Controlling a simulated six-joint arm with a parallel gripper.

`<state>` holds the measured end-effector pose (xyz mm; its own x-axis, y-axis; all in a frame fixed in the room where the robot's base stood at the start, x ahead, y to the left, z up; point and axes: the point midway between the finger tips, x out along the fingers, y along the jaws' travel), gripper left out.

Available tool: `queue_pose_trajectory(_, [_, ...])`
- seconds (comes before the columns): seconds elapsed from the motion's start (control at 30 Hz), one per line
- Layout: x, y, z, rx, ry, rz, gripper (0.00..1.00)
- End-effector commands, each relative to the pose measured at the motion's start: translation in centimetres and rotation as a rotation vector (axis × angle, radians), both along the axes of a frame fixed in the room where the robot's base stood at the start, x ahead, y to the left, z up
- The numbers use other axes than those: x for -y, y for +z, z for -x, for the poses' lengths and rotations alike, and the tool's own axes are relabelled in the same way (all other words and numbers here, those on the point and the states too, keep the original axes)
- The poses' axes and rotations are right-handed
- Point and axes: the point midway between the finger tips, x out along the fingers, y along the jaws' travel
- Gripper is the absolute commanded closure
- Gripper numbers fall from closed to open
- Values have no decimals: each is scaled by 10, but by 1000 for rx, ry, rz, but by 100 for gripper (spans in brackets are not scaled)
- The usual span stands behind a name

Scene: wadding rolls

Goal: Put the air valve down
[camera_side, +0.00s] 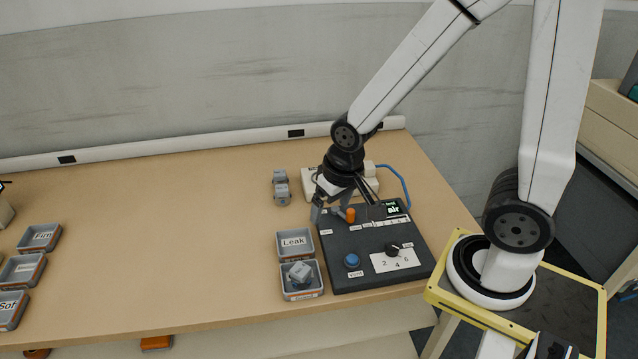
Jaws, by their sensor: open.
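A dark control panel (375,279) lies near the front right of the table. An orange piece (350,216), which looks like the air valve's lever or knob, sits at the panel's upper left. My gripper (333,215) points down at that corner, its fingers open and beside the orange piece. Whether a finger touches it is too small to tell. The panel also has a small screen reading "air" (393,208), a blue button (352,260) and a dark knob (392,250) on a white numbered plate.
A tray labelled "Leak" (281,257) stands left of the panel, with a tray holding a grey block (300,271) in front. Small grey parts (281,187) lie behind. Labelled trays (55,246) stand at far left. A pale device (312,186) with a blue hose is behind my gripper. Mid-table is clear.

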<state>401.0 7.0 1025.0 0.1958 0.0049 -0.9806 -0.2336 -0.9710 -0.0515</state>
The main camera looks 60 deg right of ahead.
Motion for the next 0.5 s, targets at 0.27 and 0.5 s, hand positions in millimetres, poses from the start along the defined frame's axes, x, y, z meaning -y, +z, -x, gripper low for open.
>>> queue_pose_trajectory(0.27, [7, 8, 9, 33, 213, 51, 2])
queue_pose_trajectory(0.5, [8, 8, 10, 35, 237, 57, 2])
